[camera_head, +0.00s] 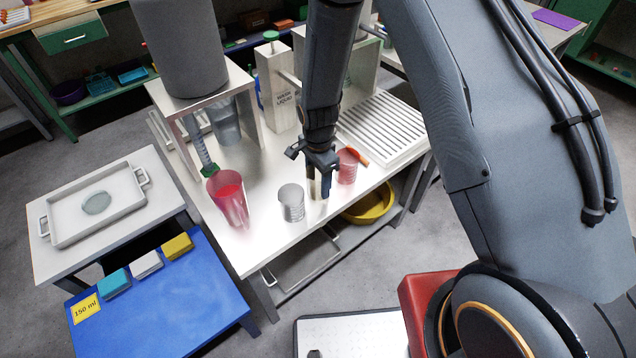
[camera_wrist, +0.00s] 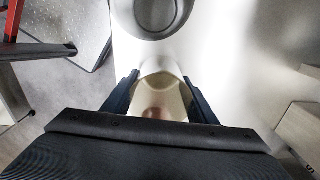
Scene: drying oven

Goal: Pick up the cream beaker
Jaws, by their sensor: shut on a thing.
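My gripper (camera_head: 319,185) reaches down from above over the front part of the white table (camera_head: 270,240). In the wrist view, its two dark fingers (camera_wrist: 161,96) stand on either side of the cream beaker (camera_wrist: 163,88) and are shut on it. The beaker's lower part in that view is hidden behind the gripper body. In the head view the beaker is mostly covered by the fingers, and I cannot tell whether its base touches the table.
A clear grey beaker (camera_head: 291,203) stands close left of my gripper, and a red beaker (camera_head: 347,168) close right. A tall red cup (camera_head: 229,199) is farther left. A ribbed white rack (camera_head: 383,125) lies behind. A blue table (camera_head: 170,310) stands front left.

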